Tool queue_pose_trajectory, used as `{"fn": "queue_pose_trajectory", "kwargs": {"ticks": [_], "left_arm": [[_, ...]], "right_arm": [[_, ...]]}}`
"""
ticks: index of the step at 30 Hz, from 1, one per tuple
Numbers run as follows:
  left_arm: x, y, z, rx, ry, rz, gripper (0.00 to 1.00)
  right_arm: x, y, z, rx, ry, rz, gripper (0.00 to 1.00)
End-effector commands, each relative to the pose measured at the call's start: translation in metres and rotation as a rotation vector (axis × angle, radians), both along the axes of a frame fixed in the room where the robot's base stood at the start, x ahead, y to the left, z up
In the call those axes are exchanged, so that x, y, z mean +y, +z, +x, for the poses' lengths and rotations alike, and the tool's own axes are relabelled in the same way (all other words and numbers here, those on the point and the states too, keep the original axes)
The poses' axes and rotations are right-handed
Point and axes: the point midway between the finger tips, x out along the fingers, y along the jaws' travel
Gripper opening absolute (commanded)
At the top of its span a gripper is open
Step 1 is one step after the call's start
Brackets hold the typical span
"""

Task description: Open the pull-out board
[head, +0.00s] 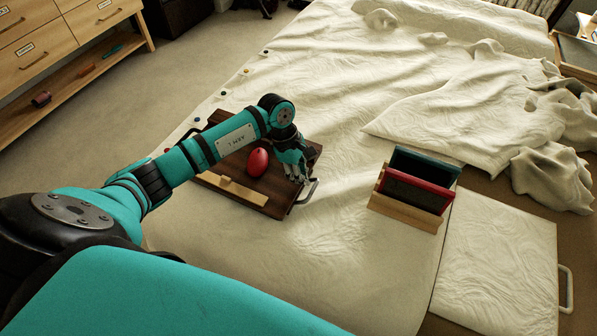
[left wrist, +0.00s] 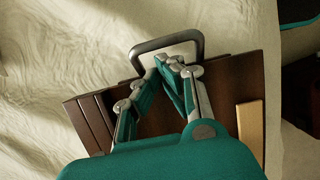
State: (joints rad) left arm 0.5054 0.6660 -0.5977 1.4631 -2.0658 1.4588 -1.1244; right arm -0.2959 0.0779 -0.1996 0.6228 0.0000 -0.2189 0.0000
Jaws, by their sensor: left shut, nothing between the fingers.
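A flat white board (head: 495,262) with a pale loop handle (head: 567,289) on its outer side lies at the right, sticking out beyond the edge of the cloth-covered surface. I take it to be the pull-out board. My left gripper (head: 297,172) is far to its left, over a dark wooden tray (head: 277,203). The gripper is shut and empty, its fingertips (left wrist: 172,64) together close to the tray's grey metal handle (left wrist: 160,44). I cannot tell whether they touch it. My right gripper is not in view.
A red egg-shaped object (head: 258,161) and a light wooden strip (head: 232,188) are on the tray. A wooden rack (head: 402,211) holding teal and red panels stands beside the board. Rumpled cloth (head: 552,175) lies behind. The surface between tray and rack is clear.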

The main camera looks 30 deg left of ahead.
Motion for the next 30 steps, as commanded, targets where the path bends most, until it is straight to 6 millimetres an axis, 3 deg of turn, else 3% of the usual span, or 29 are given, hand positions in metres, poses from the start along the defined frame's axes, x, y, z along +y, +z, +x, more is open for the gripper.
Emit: {"fn": "queue_pose_trajectory", "kwargs": {"ticks": [5,8,18,21,25,30], "left_arm": [[-0.002,0.000,0.000,0.000,-0.001,-0.001,0.00],[-0.016,-0.001,0.001,-0.002,-0.005,-0.003,0.00],[-0.112,-0.003,0.008,-0.002,-0.006,-0.004,0.00],[-0.132,-0.002,0.009,0.000,-0.004,-0.003,0.00],[-0.146,-0.001,0.009,0.001,-0.001,0.000,0.00],[-0.148,-0.001,0.009,0.003,-0.001,0.001,0.00]], "right_arm": [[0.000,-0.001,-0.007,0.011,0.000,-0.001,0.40],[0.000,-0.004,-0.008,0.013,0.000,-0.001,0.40],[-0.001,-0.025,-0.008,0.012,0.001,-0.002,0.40],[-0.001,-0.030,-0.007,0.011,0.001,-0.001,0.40],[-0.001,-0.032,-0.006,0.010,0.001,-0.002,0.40],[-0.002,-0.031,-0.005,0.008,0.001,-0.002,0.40]]}}
